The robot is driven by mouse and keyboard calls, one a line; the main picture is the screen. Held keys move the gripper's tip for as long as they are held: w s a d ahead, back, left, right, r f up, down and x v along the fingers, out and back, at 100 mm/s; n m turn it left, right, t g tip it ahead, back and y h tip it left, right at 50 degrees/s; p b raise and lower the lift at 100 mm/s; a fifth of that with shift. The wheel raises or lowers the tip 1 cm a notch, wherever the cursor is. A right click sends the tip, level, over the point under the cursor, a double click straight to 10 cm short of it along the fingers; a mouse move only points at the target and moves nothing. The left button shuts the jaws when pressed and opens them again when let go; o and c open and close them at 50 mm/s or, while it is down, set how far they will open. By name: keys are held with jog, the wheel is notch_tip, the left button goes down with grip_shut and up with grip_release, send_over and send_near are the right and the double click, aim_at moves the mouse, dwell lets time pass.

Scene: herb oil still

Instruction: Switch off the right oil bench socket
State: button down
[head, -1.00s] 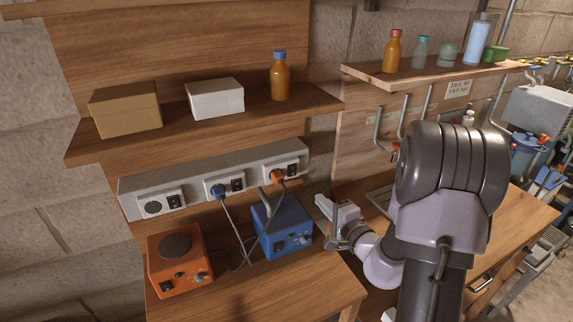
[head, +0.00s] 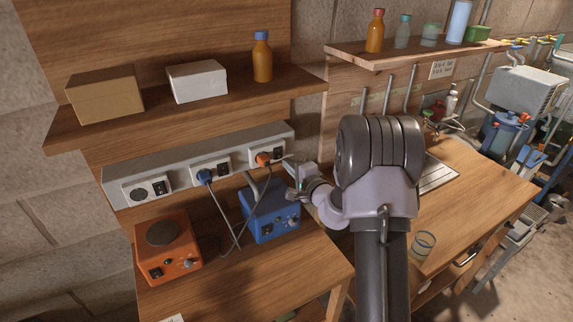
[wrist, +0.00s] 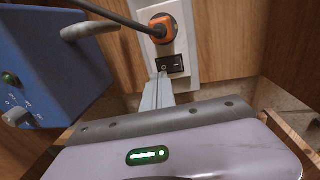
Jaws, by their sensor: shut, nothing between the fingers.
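The right socket (head: 270,158) is at the right end of a grey strip on the wall, with an orange plug (head: 263,159) in it. Its black rocker switch (head: 278,154) is right of the plug; in the wrist view the switch (wrist: 172,66) sits below the orange plug (wrist: 162,30). I cannot tell which way the rocker is tipped. My gripper (head: 290,160) is shut and empty, pointing at this socket. In the wrist view its fingertips (wrist: 160,78) overlap the lower left edge of the switch; I cannot tell whether they touch it.
A blue device (head: 270,215) stands below the socket, close beside my gripper, with a grey handle (wrist: 90,30). An orange hotplate (head: 166,250) stands further left. The middle socket (head: 212,170) holds a blue plug (head: 204,176). A shelf (head: 200,110) overhangs the strip.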

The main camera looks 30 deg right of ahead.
jog(key=shift+w+f, duration=0.1)
jog(key=shift+w, duration=0.7)
jog(key=shift+f, duration=0.1)
